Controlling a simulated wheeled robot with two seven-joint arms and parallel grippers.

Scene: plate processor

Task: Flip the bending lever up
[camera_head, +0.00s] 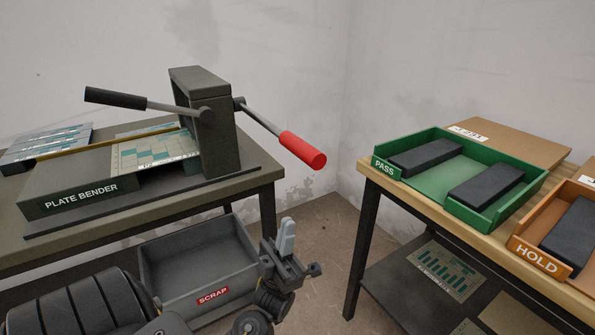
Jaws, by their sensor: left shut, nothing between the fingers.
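The plate bender (85,197) stands on the left table, with a dark upright frame (208,125) at its right end. A lever with a red handle (303,150) comes out of the frame's right side and slopes down to the right. Another lever with a black handle (115,98) points left from the frame, its tip slightly raised. I cannot tell from the picture which one is the bending lever. My left gripper (287,228) is shut and empty, pointing up, below the red handle and apart from it. My right gripper is out of view.
A grey scrap bin (165,290) sits low beneath the left table's edge, behind my left arm. On the right wooden table are a green PASS tray (435,185) and an orange HOLD tray (533,256), both holding dark blocks. A gap separates the tables.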

